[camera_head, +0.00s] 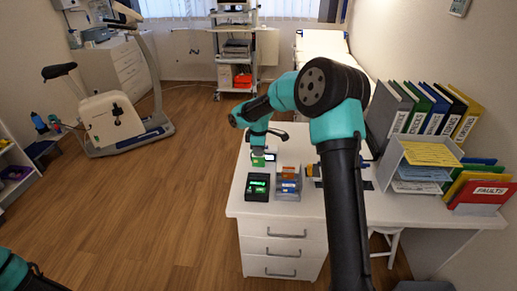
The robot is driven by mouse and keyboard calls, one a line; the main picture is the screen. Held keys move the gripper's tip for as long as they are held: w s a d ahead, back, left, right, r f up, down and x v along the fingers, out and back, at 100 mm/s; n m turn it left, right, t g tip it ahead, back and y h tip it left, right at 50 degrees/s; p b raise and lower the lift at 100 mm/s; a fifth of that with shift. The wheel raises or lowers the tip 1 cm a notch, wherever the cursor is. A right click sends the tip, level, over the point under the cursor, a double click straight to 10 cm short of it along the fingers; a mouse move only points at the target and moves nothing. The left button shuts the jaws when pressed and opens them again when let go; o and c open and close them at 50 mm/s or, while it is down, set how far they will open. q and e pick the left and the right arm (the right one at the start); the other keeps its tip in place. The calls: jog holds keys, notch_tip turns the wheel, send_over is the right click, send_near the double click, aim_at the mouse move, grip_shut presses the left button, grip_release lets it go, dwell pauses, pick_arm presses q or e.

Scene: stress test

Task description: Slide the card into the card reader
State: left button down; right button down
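The card reader (258,187) is a black box with a lit green display, near the front left edge of the white desk. A small green card (258,162) is above and behind the reader, apart from it. My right gripper (259,155) points down over the desk and appears shut on the card's upper part; its fingers are small and hard to make out. Only a teal part of my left arm shows at the bottom left corner; its gripper is out of view.
A holder with orange and blue items (288,183) stands close right of the reader. A small dark device with a pale screen (270,156) is behind. A paper tray (421,160) and several binders (430,108) fill the desk's right. The desk's drawers (283,250) are shut.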

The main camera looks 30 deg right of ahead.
aim_at(259, 166)
jog(key=shift+f, duration=2.15)
jog(key=shift+f, duration=0.85)
jog(key=shift+f, duration=0.35)
jog(key=shift+f, duration=0.65)
jog(key=shift+f, duration=0.4)
jog(key=shift+f, duration=0.2)
jog(key=c, duration=1.3)
grip_release()
